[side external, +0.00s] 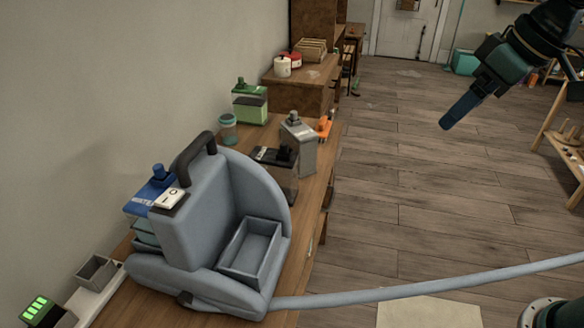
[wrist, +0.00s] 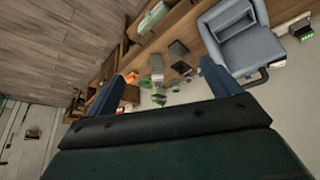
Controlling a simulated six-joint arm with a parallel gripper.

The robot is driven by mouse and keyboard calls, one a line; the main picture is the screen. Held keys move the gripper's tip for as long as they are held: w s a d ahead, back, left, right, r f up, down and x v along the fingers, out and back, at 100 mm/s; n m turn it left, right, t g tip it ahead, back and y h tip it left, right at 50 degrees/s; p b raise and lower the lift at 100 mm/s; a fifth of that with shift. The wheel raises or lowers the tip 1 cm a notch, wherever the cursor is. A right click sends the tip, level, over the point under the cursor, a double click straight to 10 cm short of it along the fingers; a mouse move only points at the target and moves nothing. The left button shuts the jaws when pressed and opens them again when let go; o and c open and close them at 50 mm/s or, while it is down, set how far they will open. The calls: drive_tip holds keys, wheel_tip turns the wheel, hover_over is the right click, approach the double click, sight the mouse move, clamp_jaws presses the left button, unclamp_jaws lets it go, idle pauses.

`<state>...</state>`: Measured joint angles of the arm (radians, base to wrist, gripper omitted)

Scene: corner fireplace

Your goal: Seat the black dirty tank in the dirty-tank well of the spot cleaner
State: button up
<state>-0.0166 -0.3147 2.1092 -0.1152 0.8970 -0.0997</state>
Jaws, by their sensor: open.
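The grey-blue spot cleaner (side external: 185,225) stands on the wooden bench, and it also shows at the upper right of the wrist view (wrist: 238,25). Its open rectangular well (side external: 252,252) is at the front right and looks empty. The black-lidded dirty tank (side external: 272,155) stands on the bench behind the cleaner, partly hidden by the cleaner's curved back. My gripper (side external: 447,124) is high above the floor, right of the bench and well apart from the tank. In the wrist view its two blue fingers (wrist: 162,68) are spread with nothing between them.
A green tank (side external: 250,103), a teal-lidded jar (side external: 228,128) and a blue-topped tank (side external: 150,190) are nearby. A grey hose (side external: 430,285) crosses the foreground. The air between gripper and bench looks clear.

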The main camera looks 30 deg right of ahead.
drive_tip(key=w+a+n, duration=0.2)
drive_tip(key=w, duration=0.9)
drive_tip(key=n+g+y, duration=0.2)
drive_tip(key=n, duration=0.2)
hover_over(290, 153)
drive_tip(key=s+d, duration=0.3)
wheel_tip(290, 153, down, 16)
drive_tip(key=f, duration=0.1)
drive_tip(key=shift+w+r, duration=0.1)
drive_tip(key=shift+r, duration=0.15)
drive_tip(key=shift+a+f, duration=0.1)
drive_tip(key=shift+x, duration=4.15)
drive_tip(key=shift+x, duration=2.6)
